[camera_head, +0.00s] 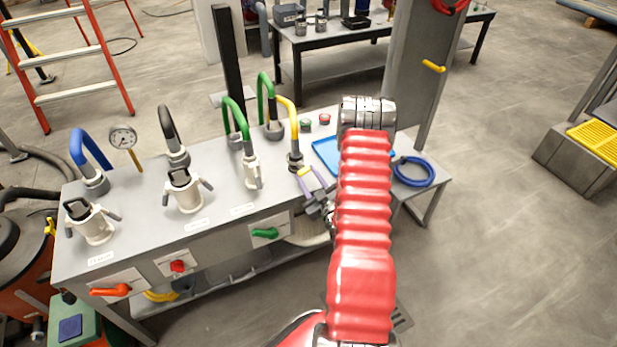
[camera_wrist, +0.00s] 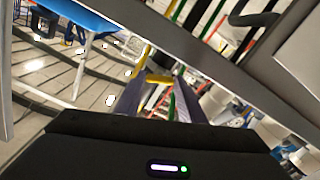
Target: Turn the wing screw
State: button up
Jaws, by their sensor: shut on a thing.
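My gripper (camera_head: 313,181) has two pale purple fingers and is at the front right of the grey bench, just below the coupling of the yellow hose. In the wrist view the fingers of my gripper (camera_wrist: 158,98) stand on both sides of a small yellow part (camera_wrist: 158,80), which appears to be the wing screw. The jaws are shut on it. In the head view only a small yellow bit of the wing screw (camera_head: 304,171) shows at the fingers. My red arm sleeve hides part of the bench's right end.
The grey bench (camera_head: 140,205) carries blue, black, green and yellow hoses (camera_head: 294,112) with pale couplings, and a gauge (camera_head: 123,138). A blue tray (camera_head: 327,152) and a coiled blue hose (camera_head: 414,171) lie at the right. A tall grey post (camera_head: 412,60) stands behind.

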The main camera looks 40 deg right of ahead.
jog(key=m, duration=0.5)
jog(key=shift+s+f+m, duration=0.15)
jog(key=shift+f+m, duration=0.05)
jog(key=shift+m, duration=0.2)
jog(key=m, duration=1.3)
jog(key=shift+d+m, duration=0.1)
jog(key=shift+m, duration=0.2)
jog(key=m, duration=1.3)
jog(key=shift+m, duration=2.4)
